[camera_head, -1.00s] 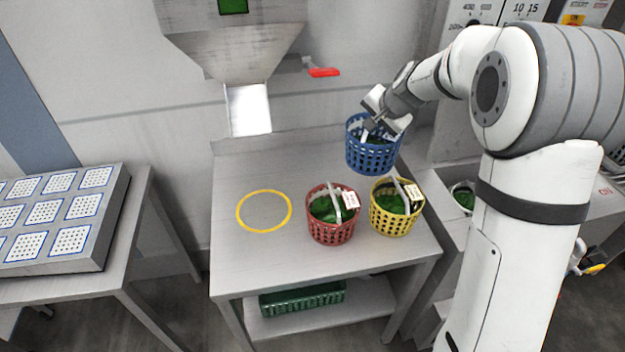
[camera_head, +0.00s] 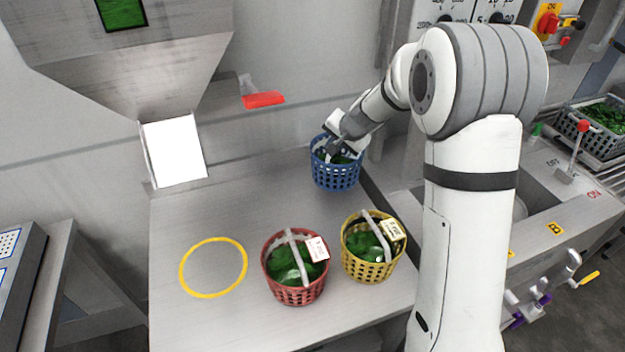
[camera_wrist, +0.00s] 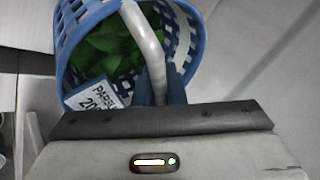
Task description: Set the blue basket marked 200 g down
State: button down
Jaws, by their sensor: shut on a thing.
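The blue basket (camera_head: 336,176) holds green leaves and hangs from my gripper (camera_head: 337,150) at the back right of the steel table. In the wrist view the blue basket (camera_wrist: 72,50) fills the upper left, with a white tag (camera_wrist: 95,100) partly reading "20". My gripper (camera_wrist: 160,88) is shut on its pale handle (camera_wrist: 143,35). The basket appears at or near the table top; I cannot tell whether its base touches. The rest of the tag is hidden behind the gripper.
A red basket (camera_head: 296,287) and a yellow basket (camera_head: 373,265) with leaves and tags stand at the table's front right. A yellow ring (camera_head: 183,280) marks bare table at left. A sink counter (camera_head: 540,195) is at right.

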aim_at(333, 158)
jog(key=shift+s+a+f+b, duration=0.1)
jog(key=shift+f+b, duration=0.3)
jog(key=shift+f, duration=1)
jog(key=shift+a+f+b, duration=0.1)
jog(key=shift+f+b, duration=0.25)
jog(key=shift+f, duration=1)
jog(key=shift+f, duration=0.15)
jog(key=c, duration=1.5)
grip_release()
jog(key=shift+s+r, duration=0.1)
jog(key=shift+r, duration=0.25)
jog(key=v, duration=1.1)
jog(key=s+d+r+n+g+h, duration=0.1)
jog(key=s+d+n+h, duration=0.1)
jog(key=s, duration=1.3)
jog(key=s+d+r+n+g+h, duration=0.1)
jog(key=s+d, duration=0.6)
jog(key=s, duration=0.9)
jog(key=n+g+h, duration=0.1)
jog(key=n, duration=0.1)
jog(key=shift+r+n+g, duration=0.3)
jog(key=shift+r+n, duration=0.05)
jog(key=shift+n, duration=0.05)
